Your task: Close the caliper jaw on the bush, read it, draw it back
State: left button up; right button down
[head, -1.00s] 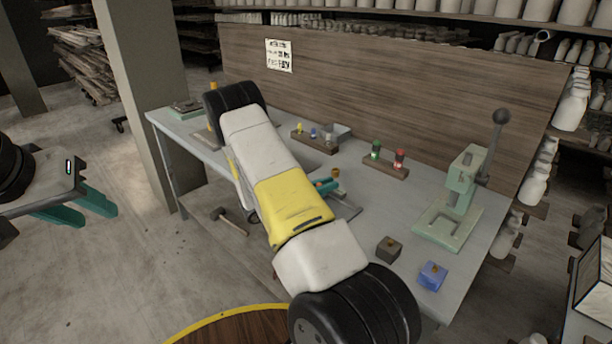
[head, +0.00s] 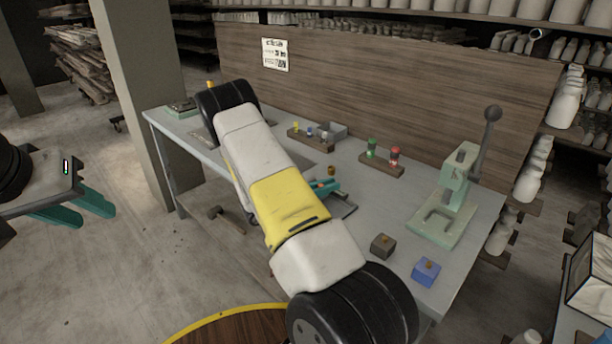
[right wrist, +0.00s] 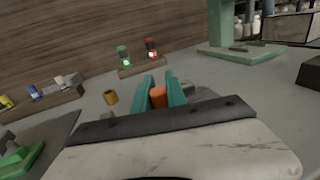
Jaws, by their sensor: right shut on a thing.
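A small brass bush (head: 331,170) stands upright on the bench. In the right wrist view the bush (right wrist: 110,97) is just left of my right gripper's fingers, with a gap between. My right gripper (head: 325,186) is low over the bench, partly hidden by my arm. In the right wrist view its teal fingers (right wrist: 160,91) are shut on an orange knob (right wrist: 158,97). The caliper's scale and jaws cannot be made out; a grey piece shows just right of the fingers. My left gripper (head: 84,208) is open and empty, over the floor left of the bench.
Behind the bush are a rack (head: 310,140) of small pieces and a stand (head: 382,166) with green and red lamps. A green lever press (head: 450,205) stands right. A dark block (head: 382,247) and blue block (head: 426,272) are in front. A sign (head: 275,55) hangs behind.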

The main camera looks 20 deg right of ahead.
jog(key=c, duration=1.3)
grip_release()
jog(key=shift+c, duration=0.2)
jog(key=a, duration=0.7)
jog(key=shift+s+a, duration=0.35)
jog(key=shift+a, duration=0.05)
